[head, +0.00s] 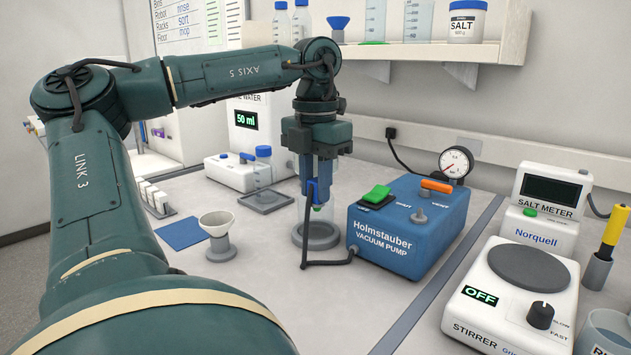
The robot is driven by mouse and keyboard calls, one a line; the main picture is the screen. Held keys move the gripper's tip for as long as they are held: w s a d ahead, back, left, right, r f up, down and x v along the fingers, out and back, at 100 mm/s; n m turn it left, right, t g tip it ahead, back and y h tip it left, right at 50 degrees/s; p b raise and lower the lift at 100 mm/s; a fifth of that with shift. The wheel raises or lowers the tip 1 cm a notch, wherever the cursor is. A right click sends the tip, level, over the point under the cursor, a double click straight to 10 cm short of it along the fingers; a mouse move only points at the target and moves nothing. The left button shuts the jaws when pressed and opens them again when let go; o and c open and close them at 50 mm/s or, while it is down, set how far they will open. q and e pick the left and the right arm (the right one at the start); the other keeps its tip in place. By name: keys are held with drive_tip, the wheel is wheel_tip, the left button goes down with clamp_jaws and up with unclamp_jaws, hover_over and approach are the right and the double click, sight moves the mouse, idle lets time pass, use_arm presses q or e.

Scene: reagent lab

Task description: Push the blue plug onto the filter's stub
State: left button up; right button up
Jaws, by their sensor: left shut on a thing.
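My left gripper (317,200) points straight down and is shut on the blue plug (311,192). A black hose (304,235) runs from the plug down and along the bench to the vacuum pump (398,246). The clear filter (327,217) stands upright in a grey round base (316,237), right under and behind the gripper. The fingers and plug overlap the filter's upper part in the picture. The stub is hidden or too small to make out, so I cannot tell whether the plug touches it. My right gripper is not in view.
The blue pump, with a green switch, orange lever and gauge (456,163), stands close on the right. A funnel in a grey stand (218,236) is to the left. The stirrer (511,300) is front right. The front bench is clear.

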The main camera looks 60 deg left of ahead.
use_arm(q)
drive_tip(key=o, duration=0.9)
wheel_tip(320, 180, up, 2)
drive_tip(key=shift+r+p, duration=0.25)
drive_tip(key=shift+p, duration=0.15)
wheel_tip(320, 180, up, 11)
drive_tip(key=shift+f+p, duration=0.15)
drive_tip(key=shift+p, duration=1.05)
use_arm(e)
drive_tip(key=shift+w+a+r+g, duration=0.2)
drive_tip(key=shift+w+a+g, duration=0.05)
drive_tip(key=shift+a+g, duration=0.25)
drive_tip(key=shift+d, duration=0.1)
